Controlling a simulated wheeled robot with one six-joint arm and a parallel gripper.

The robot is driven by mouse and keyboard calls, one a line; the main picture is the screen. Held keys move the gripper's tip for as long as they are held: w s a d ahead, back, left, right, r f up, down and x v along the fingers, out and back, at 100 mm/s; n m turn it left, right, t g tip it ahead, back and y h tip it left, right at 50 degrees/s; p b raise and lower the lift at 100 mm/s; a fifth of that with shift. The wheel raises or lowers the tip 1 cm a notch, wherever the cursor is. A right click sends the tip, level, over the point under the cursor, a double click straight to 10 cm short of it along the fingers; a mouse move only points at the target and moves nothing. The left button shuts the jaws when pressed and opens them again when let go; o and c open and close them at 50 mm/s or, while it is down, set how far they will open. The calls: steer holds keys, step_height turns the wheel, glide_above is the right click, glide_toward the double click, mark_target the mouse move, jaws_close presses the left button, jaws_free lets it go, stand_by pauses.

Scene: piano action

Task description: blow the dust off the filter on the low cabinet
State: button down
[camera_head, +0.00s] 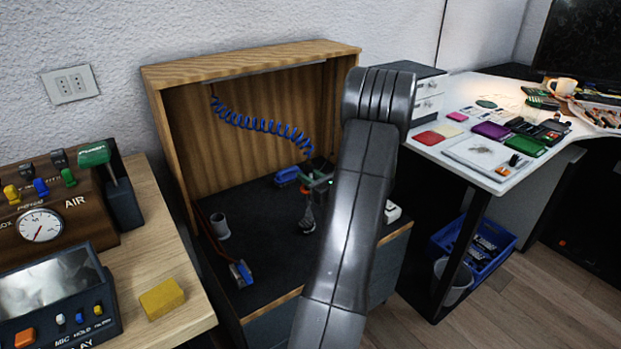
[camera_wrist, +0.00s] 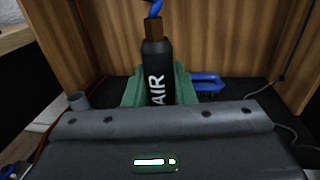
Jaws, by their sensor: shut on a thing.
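A black cylinder marked AIR (camera_wrist: 156,62), with a brass-coloured top and a blue hose, stands between the green jaws of my gripper (camera_wrist: 158,92) in the wrist view. My gripper is shut on this air tool, over the low cabinet (camera_head: 262,268). In the head view the green of my gripper (camera_head: 318,183) shows just left of my arm, which hides part of it. A blue coiled hose (camera_head: 262,124) runs from the wooden back panel down to the tool. I cannot make out the filter for certain; my arm covers part of the cabinet top.
A blue brush (camera_head: 287,176), a grey cup (camera_head: 220,226) and a red-and-blue tool (camera_head: 241,272) lie on the cabinet top. A white object (camera_head: 393,212) shows right of my arm. Wooden sides (camera_head: 172,160) bound the cabinet. A yellow block (camera_head: 162,299) lies on the left bench.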

steer(key=shift+a, duration=0.1)
steer(key=shift+s+a+b, duration=0.2)
steer(key=shift+s+a, duration=0.25)
steer(key=shift+a, duration=0.25)
steer(key=shift+s+a+b, duration=0.2)
steer(key=shift+s+a, duration=0.25)
steer(key=shift+a, duration=0.25)
step_height(320, 180, up, 6)
steer(key=p, duration=0.4)
stand_by(0.6)
